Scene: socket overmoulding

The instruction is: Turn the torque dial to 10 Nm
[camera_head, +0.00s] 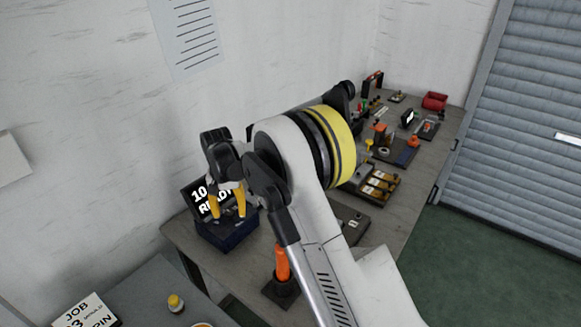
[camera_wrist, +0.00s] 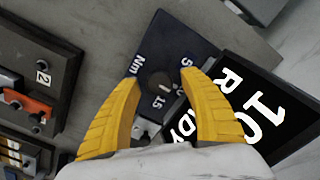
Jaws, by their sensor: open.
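My gripper (camera_head: 228,214) is open, with its two yellow fingers pointing down at the torque unit. The unit is a dark blue box (camera_head: 226,238) near the table's end; its panel also shows in the wrist view (camera_wrist: 176,40). The round dark dial (camera_wrist: 158,84) has a short pale mark, with "Nm", "5" and "15" printed around it. The fingertips stand on either side of the dial; I cannot tell whether they touch it. A black display (camera_wrist: 285,118) beside the panel shows "10" and "READY"; fingers partly hide it. In the head view, the gripper hides the dial.
An orange-handled tool (camera_head: 282,262) stands in a black holder near the table's front edge. Several fixtures fill the far table. A small yellow-topped bottle (camera_head: 175,302) stands on the nearer surface.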

